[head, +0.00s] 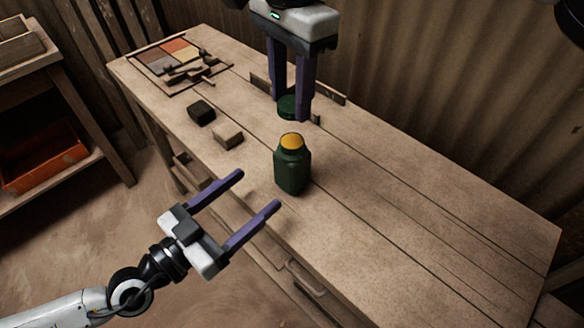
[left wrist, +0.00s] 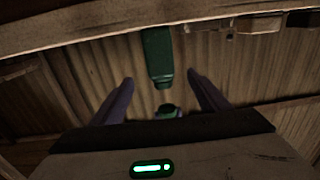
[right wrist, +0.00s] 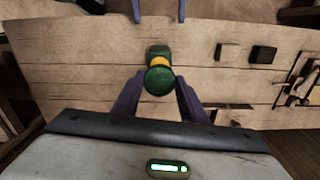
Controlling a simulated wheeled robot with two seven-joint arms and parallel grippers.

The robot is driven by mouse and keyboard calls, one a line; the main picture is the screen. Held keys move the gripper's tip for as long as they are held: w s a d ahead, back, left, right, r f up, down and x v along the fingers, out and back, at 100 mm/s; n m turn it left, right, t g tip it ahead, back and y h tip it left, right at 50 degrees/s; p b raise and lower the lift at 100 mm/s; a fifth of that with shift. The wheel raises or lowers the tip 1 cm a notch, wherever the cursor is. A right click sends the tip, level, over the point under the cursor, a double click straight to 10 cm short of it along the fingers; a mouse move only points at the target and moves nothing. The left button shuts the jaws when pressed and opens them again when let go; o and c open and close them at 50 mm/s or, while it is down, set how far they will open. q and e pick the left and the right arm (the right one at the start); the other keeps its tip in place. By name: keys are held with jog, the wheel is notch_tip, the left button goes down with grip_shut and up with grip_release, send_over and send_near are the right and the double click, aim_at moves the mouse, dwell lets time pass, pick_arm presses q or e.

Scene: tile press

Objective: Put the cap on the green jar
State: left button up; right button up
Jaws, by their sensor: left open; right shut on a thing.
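The green jar (head: 292,174) stands upright on the workbench, with a yellow top face on its neck. It also shows in the left wrist view (left wrist: 157,55) and partly in the right wrist view (right wrist: 159,50). The round green cap (head: 288,106) is held in my right gripper (head: 291,108), above the bench and behind the jar, apart from it. The cap also shows between the fingers in the right wrist view (right wrist: 159,81). My left gripper (head: 259,188) is open and empty at the bench's front edge, its fingers pointing toward the jar.
A dark block (head: 201,112) and a tan block (head: 228,136) lie left of the jar. A tray of coloured tiles (head: 161,60) is at the far left end. Low dark strips (head: 327,93) are behind the cap. The bench (head: 430,215) is clear to the right.

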pick_arm(q)
jog(key=shift+w+d, duration=0.1)
jog(key=x, duration=1)
jog(key=shift+d+r, duration=0.1)
jog(key=shift+x, duration=0.8)
jog(key=c, duration=1.6)
pick_arm(e)
send_over(290, 142)
jog(key=shift+d+f, duration=0.1)
jog(key=shift+f, duration=2.4)
jog(key=shift+f, duration=0.85)
jog(key=shift+f, duration=0.55)
